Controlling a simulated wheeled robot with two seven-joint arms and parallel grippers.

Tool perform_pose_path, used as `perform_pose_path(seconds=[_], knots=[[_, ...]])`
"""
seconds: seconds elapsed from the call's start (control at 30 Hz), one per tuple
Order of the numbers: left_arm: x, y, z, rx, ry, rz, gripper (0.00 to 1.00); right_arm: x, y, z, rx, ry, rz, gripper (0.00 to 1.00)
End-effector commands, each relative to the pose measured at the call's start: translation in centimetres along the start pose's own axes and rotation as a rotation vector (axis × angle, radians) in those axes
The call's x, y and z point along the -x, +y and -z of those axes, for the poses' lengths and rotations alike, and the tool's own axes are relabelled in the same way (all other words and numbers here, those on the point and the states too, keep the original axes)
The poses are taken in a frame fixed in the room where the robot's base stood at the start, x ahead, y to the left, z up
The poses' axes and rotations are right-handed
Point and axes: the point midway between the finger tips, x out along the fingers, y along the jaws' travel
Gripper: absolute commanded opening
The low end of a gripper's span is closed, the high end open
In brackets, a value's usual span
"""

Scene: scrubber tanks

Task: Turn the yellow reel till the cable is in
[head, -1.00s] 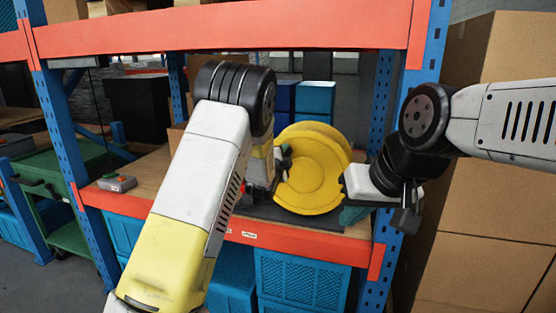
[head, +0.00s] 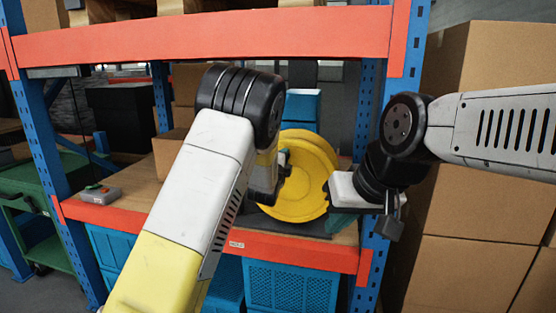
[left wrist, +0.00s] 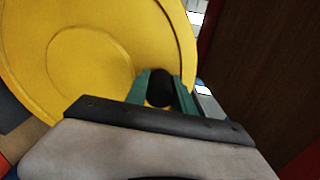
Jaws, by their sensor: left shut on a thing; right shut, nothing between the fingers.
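The yellow reel (head: 305,172) stands upright on the shelf, partly hidden behind my left arm. In the left wrist view its round face (left wrist: 85,60) fills the left side. My left gripper (head: 283,163) is at the reel's left part in the head view. In the left wrist view its green fingers are shut on a dark knob (left wrist: 160,88) in front of the reel's face. My right gripper (head: 340,222) is shut and empty, just right of the reel and low, close to the shelf; whether it touches is unclear. I cannot make out the cable.
The orange shelf edge (head: 290,252) runs in front, with blue crates (head: 290,285) below. A blue post (head: 367,120) and stacked cardboard boxes (head: 480,200) stand at the right. A grey control box (head: 100,194) sits on the shelf at the left.

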Motion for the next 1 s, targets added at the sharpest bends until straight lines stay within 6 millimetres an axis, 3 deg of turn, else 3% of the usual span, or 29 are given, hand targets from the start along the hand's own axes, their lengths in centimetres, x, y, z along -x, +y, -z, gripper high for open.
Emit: perform_pose_path(seconds=[0.2,0.23,0.33,0.67,0.77,1.0], knots=[[0.0,-0.1,0.4,0.004,0.007,0.003,0.00,0.0,0.0,0.0,0.000,0.000,0.000,0.00],[0.0,-0.1,0.4,0.004,0.007,0.003,0.31,0.0,0.0,0.0,0.000,0.000,0.000,0.00],[0.0,-0.1,0.4,0.003,0.006,0.003,0.50,0.0,0.0,0.0,0.000,0.000,0.000,0.00],[0.2,-0.1,0.1,0.002,0.002,0.001,0.50,0.0,0.0,0.0,0.000,0.000,0.000,0.00],[1.1,-0.1,0.2,0.002,0.003,0.000,0.50,0.0,0.0,0.0,0.000,0.000,0.000,0.00],[5.2,-0.1,0.2,0.004,0.004,0.000,0.50,0.0,0.0,0.0,0.000,0.000,0.000,0.00]])
